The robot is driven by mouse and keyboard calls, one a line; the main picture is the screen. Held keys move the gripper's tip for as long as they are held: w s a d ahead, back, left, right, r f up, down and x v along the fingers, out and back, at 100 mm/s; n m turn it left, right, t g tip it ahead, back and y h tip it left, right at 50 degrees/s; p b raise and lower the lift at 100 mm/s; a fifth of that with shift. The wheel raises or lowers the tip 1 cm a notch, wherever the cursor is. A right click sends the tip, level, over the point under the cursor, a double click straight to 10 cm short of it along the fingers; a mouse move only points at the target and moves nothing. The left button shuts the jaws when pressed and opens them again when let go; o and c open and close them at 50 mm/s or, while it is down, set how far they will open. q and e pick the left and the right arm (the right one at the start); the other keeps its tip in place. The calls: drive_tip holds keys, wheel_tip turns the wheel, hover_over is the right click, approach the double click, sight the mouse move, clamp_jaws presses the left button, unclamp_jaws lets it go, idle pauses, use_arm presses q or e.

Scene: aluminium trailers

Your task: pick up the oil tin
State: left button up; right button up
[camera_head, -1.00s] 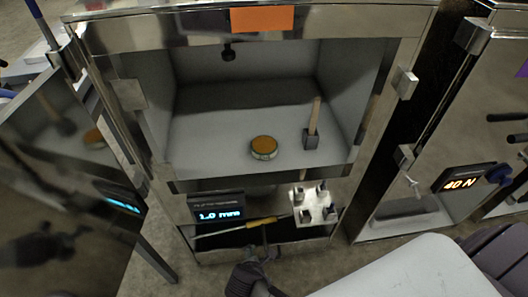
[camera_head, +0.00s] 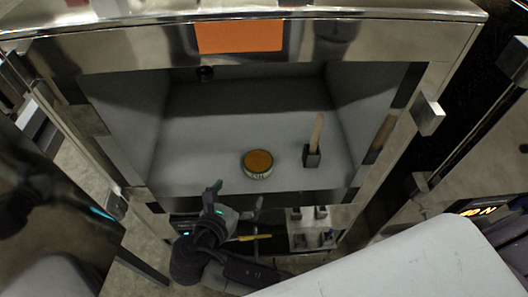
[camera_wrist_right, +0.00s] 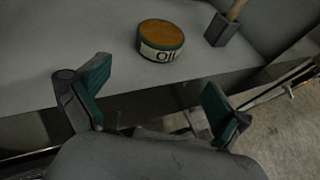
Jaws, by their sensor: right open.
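The oil tin (camera_head: 257,164) is a short round tin with an orange-brown top and a pale label. It stands upright on the grey floor of the open metal compartment, near its front edge. In the right wrist view the tin (camera_wrist_right: 160,40) shows a green rim and the letters "OIL". My right gripper (camera_head: 236,198) is open and empty, in front of the compartment's front edge and nearer than the tin. Its two fingers also show in the right wrist view (camera_wrist_right: 155,98), with the tin beyond them, not touching. My left gripper is not in view.
A mallet (camera_head: 314,143) with a wooden handle stands head down to the right of the tin. An open mirrored door (camera_head: 60,210) is at the left. A white block with grey pegs (camera_head: 310,230) and a yellow-handled tool (camera_head: 252,237) lie below the compartment.

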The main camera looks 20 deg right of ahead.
sight(258, 163)
drive_tip(key=b+x, duration=0.1)
drive_tip(key=x, duration=0.6)
drive_tip(key=shift+d, duration=0.1)
drive_tip(key=x, duration=0.1)
drive_tip(key=b+x, duration=0.1)
drive_tip(key=x, duration=0.1)
drive_tip(key=r+b+x, duration=0.1)
drive_tip(key=x, duration=0.1)
drive_tip(key=shift+w+d+f, duration=0.1)
drive_tip(key=shift+w+d, duration=0.1)
drive_tip(key=shift+w, duration=0.25)
drive_tip(key=shift+w+d, duration=0.15)
drive_tip(key=shift+w, duration=0.05)
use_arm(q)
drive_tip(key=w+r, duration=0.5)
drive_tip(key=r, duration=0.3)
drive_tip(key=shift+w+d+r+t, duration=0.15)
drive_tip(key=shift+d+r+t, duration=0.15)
use_arm(e)
drive_tip(key=c, duration=1.2)
